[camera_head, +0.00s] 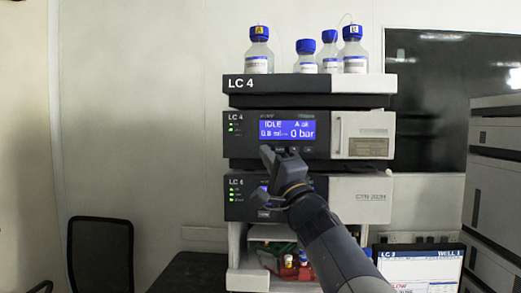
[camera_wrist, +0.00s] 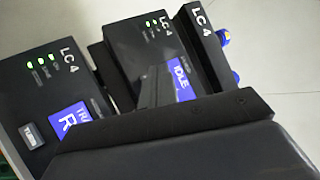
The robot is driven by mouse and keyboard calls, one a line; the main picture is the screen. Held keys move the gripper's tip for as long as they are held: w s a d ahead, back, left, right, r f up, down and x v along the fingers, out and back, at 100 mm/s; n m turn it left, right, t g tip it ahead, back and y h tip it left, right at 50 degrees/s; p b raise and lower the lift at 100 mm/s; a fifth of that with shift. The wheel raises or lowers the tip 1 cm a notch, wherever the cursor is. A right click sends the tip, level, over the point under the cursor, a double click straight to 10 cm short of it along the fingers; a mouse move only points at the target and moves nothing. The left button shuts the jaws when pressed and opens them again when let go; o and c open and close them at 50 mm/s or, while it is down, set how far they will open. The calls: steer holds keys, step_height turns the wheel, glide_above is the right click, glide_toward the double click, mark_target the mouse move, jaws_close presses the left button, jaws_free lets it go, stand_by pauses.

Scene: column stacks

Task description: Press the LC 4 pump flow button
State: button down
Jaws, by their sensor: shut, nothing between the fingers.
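The LC 4 stack stands in the middle of the head view. Its pump module (camera_head: 247,148) has a blue display (camera_head: 287,130) reading IDLE and 0 bar. A row of small dark buttons (camera_head: 308,149) lies under the display; their labels are too small to read. My gripper (camera_head: 267,155) is shut and empty, in front of the pump module's lower edge, just below the display's left part. It hides part of the button row, and I cannot tell whether it touches the panel. In the wrist view the pump module (camera_wrist: 132,50) shows, its display (camera_wrist: 181,84) partly covered by my dark gripper.
A second LC 4 module (camera_head: 360,200) sits below the pump, partly behind my arm. Bottles with blue caps (camera_head: 259,60) stand on the top tray (camera_head: 300,84). A monitor (camera_head: 420,265) is at lower right, a chair (camera_head: 100,250) at lower left. A grey stack (camera_head: 490,190) stands far right.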

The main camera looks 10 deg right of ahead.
mark_target(261, 142)
steer(key=shift+w+d+p, duration=0.2)
steer(key=shift+w+p, duration=0.05)
steer(key=shift+w, duration=0.35)
steer(key=shift+w+d+p, duration=0.15)
steer(key=shift+w+p, duration=0.05)
steer(key=shift+w, duration=0.35)
steer(key=shift+w+r, duration=0.1)
stand_by(1.2)
steer(key=shift+w+d+p, duration=0.15)
steer(key=shift+w+p, duration=0.15)
steer(key=shift+p, duration=0.1)
steer(key=shift+w+d+p, duration=0.15)
steer(key=shift+w+p, duration=0.15)
steer(key=shift+w, duration=0.1)
stand_by(0.4)
steer(key=shift+s, duration=0.2)
steer(key=shift+s+a, duration=0.3)
steer(key=shift+s, duration=0.3)
